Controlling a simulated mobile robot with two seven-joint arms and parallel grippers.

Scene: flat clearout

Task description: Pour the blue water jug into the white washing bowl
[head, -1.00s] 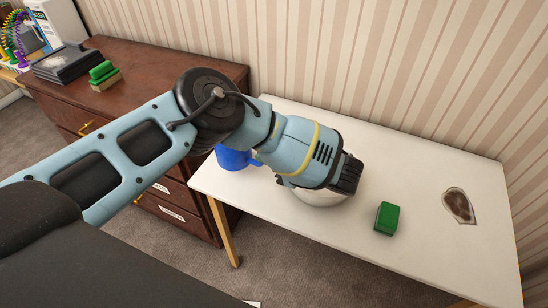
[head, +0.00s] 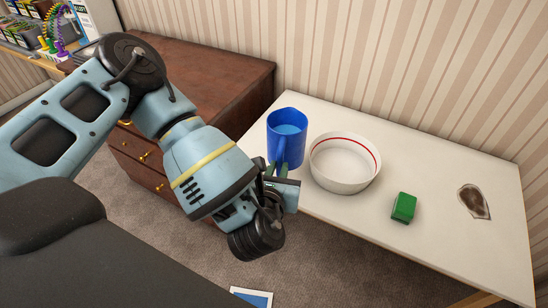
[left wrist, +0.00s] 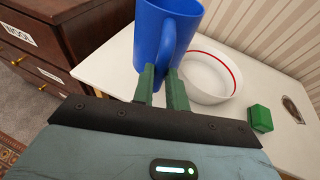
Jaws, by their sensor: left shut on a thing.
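The blue water jug (head: 288,140) is upright at the left end of the white table, with light blue water showing inside its top. In the left wrist view the jug (left wrist: 165,35) fills the top middle. My left gripper (head: 276,172) is at the jug's near side; its green fingers (left wrist: 163,88) are shut on the jug's handle. I cannot tell whether the jug's base touches the table. The white washing bowl (head: 344,178), with a red line inside its rim, stands just right of the jug and looks empty. It also shows in the left wrist view (left wrist: 208,85). My right gripper is not in view.
A green block (head: 404,208) lies right of the bowl on the white table (head: 420,160). A dark brown stain-like patch (head: 474,202) is farther right. A brown drawer chest (head: 220,85) stands left of the table, and a striped wall runs behind.

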